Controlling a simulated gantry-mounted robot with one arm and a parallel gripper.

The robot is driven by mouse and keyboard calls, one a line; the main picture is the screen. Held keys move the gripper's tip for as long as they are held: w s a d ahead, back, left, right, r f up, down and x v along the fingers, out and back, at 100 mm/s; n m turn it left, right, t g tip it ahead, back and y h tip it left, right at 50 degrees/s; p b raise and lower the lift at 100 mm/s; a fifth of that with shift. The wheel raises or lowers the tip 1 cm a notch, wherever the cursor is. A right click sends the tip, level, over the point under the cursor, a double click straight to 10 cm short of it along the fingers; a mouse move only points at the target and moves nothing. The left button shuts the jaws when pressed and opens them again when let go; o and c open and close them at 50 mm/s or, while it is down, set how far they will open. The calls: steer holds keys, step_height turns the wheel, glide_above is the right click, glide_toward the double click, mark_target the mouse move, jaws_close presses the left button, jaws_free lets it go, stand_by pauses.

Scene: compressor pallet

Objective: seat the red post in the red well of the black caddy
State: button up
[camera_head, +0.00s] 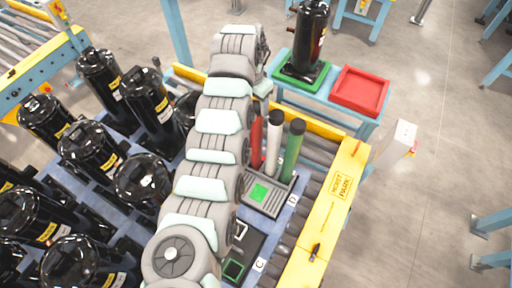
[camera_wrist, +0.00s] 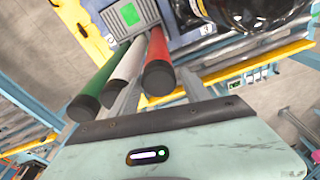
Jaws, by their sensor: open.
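The red post (camera_head: 256,138) has a black top and stands upright beside my arm in the head view. In the wrist view, the red post (camera_wrist: 158,52) shows in the gap between my two grey fingers. My gripper (camera_wrist: 163,78) is open; I cannot tell how deep the post sits between the fingers. It is mostly hidden behind my arm in the head view. A dark caddy (camera_head: 250,240) with a green-outlined well lies near label C, partly covered by my arm. No red well shows in it.
A white post (camera_head: 273,148) and a green post (camera_head: 292,152) stand close beside the red one, at a grey tray (camera_head: 262,208) with a green square. Black compressors (camera_head: 90,150) crowd the left. A red tray (camera_head: 360,90) and a green tray (camera_head: 285,80) holding a compressor are at the back.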

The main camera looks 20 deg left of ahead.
step_height(320, 180, down, 4)
steer(key=shift+d+r+p, duration=0.1)
steer(key=shift+d+p, duration=0.05)
steer(key=shift+p, duration=0.7)
steer(key=shift+w+f, duration=0.1)
steer(key=shift+f, duration=0.6)
steer(key=shift+c, duration=0.4)
jaws_close()
